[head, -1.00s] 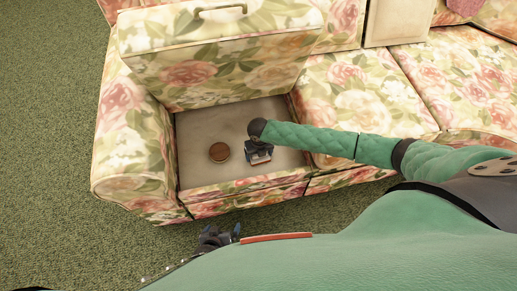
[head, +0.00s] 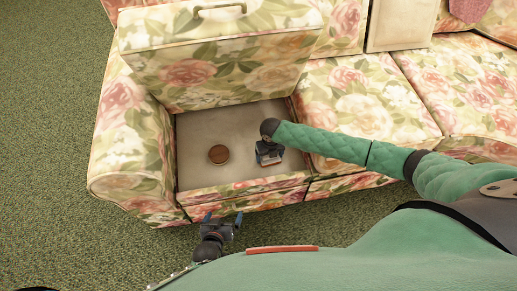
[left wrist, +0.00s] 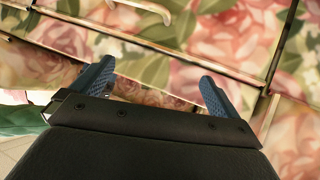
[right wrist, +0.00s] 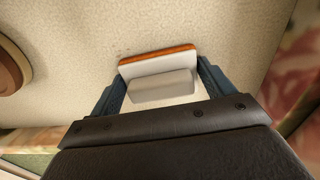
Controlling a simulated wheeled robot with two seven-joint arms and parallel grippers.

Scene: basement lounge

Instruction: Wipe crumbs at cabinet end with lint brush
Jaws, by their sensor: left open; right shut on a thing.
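My right gripper (head: 269,158) is low inside the open, pale-floored compartment (head: 200,129) at the left end of the flowered sofa. In the right wrist view it is shut on the lint brush (right wrist: 160,78), which has a whitish body and an orange-brown far edge. The brush is at or just above the floor; contact cannot be told. A few tiny dark specks, perhaps crumbs (right wrist: 122,52), lie by the brush's far left corner. My left gripper (head: 222,217) is open and empty outside the sofa's front; flowered fabric fills its wrist view.
A round brown object (head: 218,154) sits on the compartment floor left of the brush, also in the right wrist view (right wrist: 10,68). The flowered lid (head: 215,60) stands raised behind. A low front wall (head: 245,188) borders the compartment. Green carpet (head: 60,130) is clear at left.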

